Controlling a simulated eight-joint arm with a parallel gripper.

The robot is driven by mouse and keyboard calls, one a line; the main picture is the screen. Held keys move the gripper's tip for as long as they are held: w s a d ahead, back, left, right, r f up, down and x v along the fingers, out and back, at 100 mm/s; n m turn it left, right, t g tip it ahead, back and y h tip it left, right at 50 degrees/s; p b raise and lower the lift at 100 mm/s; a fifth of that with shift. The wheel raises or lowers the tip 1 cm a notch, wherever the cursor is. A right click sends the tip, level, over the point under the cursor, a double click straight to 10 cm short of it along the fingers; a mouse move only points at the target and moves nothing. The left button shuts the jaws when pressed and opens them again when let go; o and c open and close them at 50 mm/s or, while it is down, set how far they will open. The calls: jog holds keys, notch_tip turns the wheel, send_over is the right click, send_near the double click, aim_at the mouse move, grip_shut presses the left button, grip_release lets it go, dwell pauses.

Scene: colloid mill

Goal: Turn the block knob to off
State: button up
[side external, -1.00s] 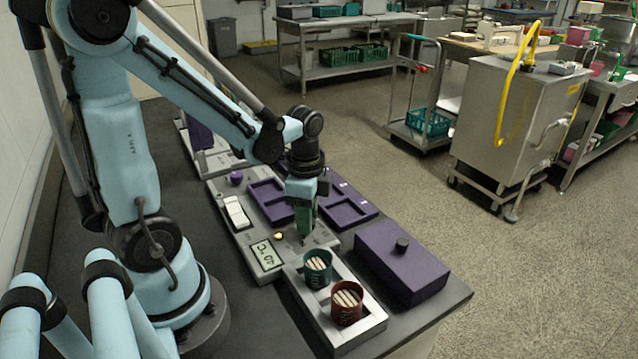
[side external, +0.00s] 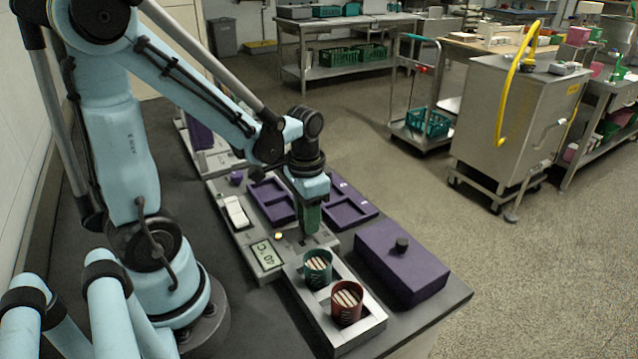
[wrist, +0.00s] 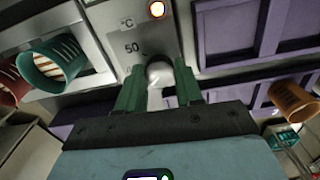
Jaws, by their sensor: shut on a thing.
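The block knob (wrist: 160,73) is a small pale rounded knob on the grey panel (wrist: 112,42), beside a printed 50 and a °C mark. My gripper (wrist: 159,85) has its two green fingers on either side of the knob and is shut on it. In the side external view my gripper (side external: 308,228) points down at the panel and hides the knob. A display (side external: 267,255) on the same unit reads 40 °C. A small lamp (side external: 278,236) beside it is lit. The exact mark the knob points to cannot be read.
A green cup (side external: 318,268) and a red cup (side external: 346,303) with pale strips stand in a metal tray (side external: 368,334) in front. A purple lidded box (side external: 402,262) is to the right. Purple trays (side external: 348,212) lie behind. An orange cup (wrist: 293,100) shows in the wrist view.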

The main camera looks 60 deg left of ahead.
jog(key=n, duration=0.4)
jog(key=shift+n, duration=2.8)
jog(key=o, duration=1)
jog(key=shift+o, duration=0.2)
notch_tip(320, 180, up, 12)
